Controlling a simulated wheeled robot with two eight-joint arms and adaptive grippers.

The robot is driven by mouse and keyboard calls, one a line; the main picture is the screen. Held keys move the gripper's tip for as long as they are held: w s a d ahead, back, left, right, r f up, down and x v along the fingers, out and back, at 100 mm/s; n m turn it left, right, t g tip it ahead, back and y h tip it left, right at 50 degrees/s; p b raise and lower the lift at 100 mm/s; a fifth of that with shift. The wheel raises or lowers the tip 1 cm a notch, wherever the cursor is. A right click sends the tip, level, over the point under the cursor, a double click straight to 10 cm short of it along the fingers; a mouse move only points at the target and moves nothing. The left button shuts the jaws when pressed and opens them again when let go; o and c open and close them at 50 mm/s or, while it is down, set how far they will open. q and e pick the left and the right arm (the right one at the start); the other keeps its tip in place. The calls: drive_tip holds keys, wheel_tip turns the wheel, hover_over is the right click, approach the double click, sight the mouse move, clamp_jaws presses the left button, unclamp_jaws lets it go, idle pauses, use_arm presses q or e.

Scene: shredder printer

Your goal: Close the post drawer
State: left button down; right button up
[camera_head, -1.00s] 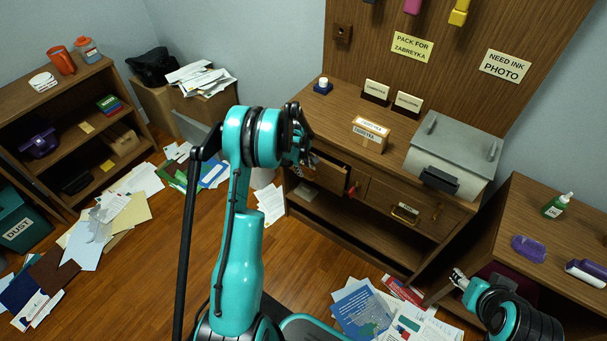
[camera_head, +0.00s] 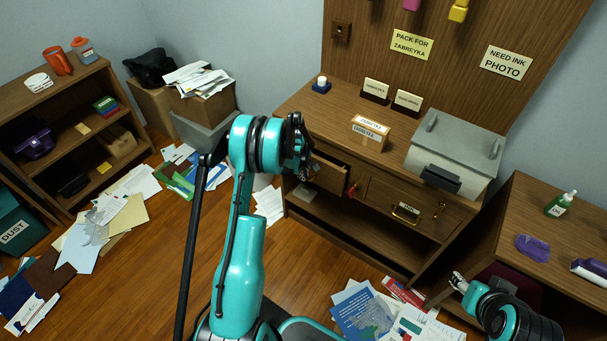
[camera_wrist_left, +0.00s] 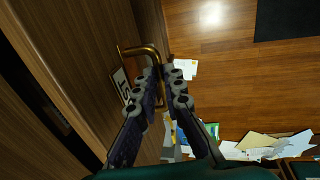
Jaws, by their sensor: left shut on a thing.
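The post drawer (camera_head: 328,178) is the left drawer of the brown desk and stands partly pulled out. In the left wrist view its brass handle (camera_wrist_left: 138,50) is beside a label (camera_wrist_left: 122,86) that ends in "ST". My left gripper (camera_head: 302,170) is at the drawer front in the head view, largely hidden by its own wrist. In the left wrist view, my left gripper's fingertips (camera_wrist_left: 160,72) are together, shut on the handle's end. My right gripper (camera_head: 458,281) is low at the right, away from the drawer, too small to read its jaws.
A second drawer with a brass handle (camera_head: 406,212) is shut to the right. A small box (camera_head: 370,134) and a grey-lidded machine (camera_head: 455,150) stand on the desk. Papers (camera_head: 365,312) litter the floor, and a side table (camera_head: 560,235) stands at the right.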

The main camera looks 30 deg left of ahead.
use_arm(q)
drive_tip(key=w, duration=0.3)
drive_tip(key=shift+w+d, duration=0.1)
drive_tip(key=shift+w, duration=0.25)
drive_tip(key=c, duration=1.6)
unclamp_jaws()
wheel_tip(320, 180, up, 12)
drive_tip(key=s, duration=0.2)
drive_tip(key=shift+s+f, duration=0.15)
drive_tip(key=shift+s, duration=0.1)
drive_tip(key=s+d+r+m+t, duration=0.1)
drive_tip(key=s+d+r+m, duration=0.3)
drive_tip(key=s+d+r, duration=0.3)
drive_tip(key=s+d+r+m+t, duration=0.1)
drive_tip(key=s+d+r+m, duration=0.35)
drive_tip(key=r, duration=0.45)
drive_tip(key=s+d+m+t, duration=0.1)
drive_tip(key=s+d+m, duration=0.3)
drive_tip(key=s, duration=0.5)
drive_tip(key=s+d+m+t, duration=0.2)
drive_tip(key=s+d+m, duration=0.2)
drive_tip(key=s, duration=0.5)
drive_tip(key=shift+d+r+m, duration=0.35)
